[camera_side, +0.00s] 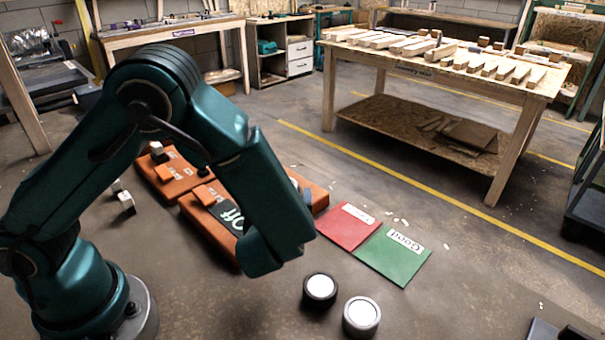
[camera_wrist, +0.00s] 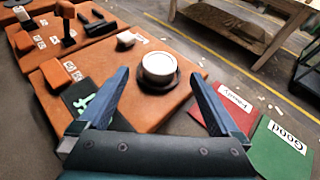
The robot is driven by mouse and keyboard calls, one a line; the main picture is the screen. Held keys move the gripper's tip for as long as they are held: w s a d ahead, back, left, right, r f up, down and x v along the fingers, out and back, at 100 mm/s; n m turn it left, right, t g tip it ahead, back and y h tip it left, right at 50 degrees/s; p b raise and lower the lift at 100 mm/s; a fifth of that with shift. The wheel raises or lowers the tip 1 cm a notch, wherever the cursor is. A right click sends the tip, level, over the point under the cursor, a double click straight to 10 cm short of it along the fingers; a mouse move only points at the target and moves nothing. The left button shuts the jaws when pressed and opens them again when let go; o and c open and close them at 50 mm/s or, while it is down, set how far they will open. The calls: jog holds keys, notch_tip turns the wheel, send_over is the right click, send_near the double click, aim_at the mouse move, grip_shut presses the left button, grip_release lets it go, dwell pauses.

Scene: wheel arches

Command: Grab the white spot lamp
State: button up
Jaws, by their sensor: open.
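Two round lamps with bright white faces stand on the floor at the front in the side view. One has a pale white-grey rim, the white spot lamp (camera_side: 361,315); the other has a black rim, the black lamp (camera_side: 320,288). Neither is recognisable in the wrist view. My gripper (camera_wrist: 161,76) is open, with its two blue fingers spread and nothing held. Ahead of the fingers, a white round piece on a dark disc (camera_wrist: 159,67) sits on an orange block. In the side view my fingers are mostly hidden behind my arm.
Orange blocks (camera_side: 212,222) with small parts lie beneath and behind my arm. A red card (camera_side: 347,228) and a green "Good" card (camera_side: 392,258) lie to their right. A wooden workbench (camera_side: 445,75) stands behind.

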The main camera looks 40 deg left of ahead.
jog(key=shift+x, duration=2.4)
grip_shut()
jog(key=shift+r, duration=0.15)
